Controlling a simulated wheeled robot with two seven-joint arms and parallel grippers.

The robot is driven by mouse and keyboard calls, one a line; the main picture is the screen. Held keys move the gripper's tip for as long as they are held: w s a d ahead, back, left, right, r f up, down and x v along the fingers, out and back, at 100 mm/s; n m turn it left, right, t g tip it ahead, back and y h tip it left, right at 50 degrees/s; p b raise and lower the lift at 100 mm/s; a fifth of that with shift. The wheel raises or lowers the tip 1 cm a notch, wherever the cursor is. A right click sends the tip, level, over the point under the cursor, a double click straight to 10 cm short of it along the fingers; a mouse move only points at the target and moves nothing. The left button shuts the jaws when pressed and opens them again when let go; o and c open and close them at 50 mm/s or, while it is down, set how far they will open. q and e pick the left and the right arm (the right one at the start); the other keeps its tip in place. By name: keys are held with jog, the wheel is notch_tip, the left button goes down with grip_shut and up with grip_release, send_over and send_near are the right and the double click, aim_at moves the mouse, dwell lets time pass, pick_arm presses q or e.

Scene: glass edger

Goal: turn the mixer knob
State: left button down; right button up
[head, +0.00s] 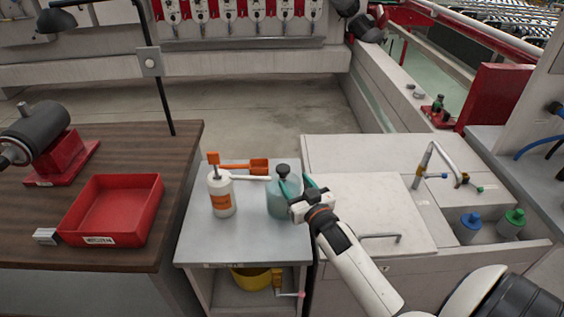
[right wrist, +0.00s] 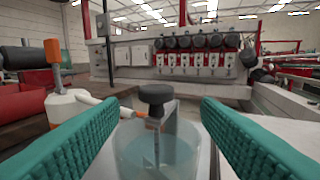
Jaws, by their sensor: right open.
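The mixer knob (head: 283,169) is a dark round cap on top of a translucent blue-green container (head: 281,204) on a small grey table. In the right wrist view the knob (right wrist: 156,94) stands upright on a metal stem, between and beyond the green finger pads. My right gripper (head: 297,187) is open at the container's right and near side, with its fingers around the upper part of it. In the right wrist view the right gripper (right wrist: 158,130) holds nothing, with room on both sides of the knob. My left gripper is not in view.
A white bottle with an orange label (head: 221,194) stands left of the container, its nozzle pointing toward it. An orange tool (head: 259,166) lies behind. A red tray (head: 112,208) sits on the wooden bench. A sink tap (head: 434,165) stands at right.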

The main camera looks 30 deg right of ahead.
aim_at(280, 165)
jog(key=w, duration=0.6)
jog(key=w+d+p, duration=0.1)
jog(key=w, duration=0.2)
jog(key=shift+w+r, duration=0.1)
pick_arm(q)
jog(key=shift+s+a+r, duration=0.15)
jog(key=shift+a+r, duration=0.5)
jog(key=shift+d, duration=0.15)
pick_arm(e)
jog(key=shift+a, duration=0.1)
jog(key=shift+c, duration=0.6)
jog(key=c, duration=0.8)
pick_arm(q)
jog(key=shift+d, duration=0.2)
pick_arm(e)
jog(key=shift+c, duration=0.2)
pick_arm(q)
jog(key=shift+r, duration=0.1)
pick_arm(e)
jog(key=shift+r+n+y, duration=0.1)
jog(key=shift+n+y, duration=0.2)
jog(key=shift+y, duration=0.1)
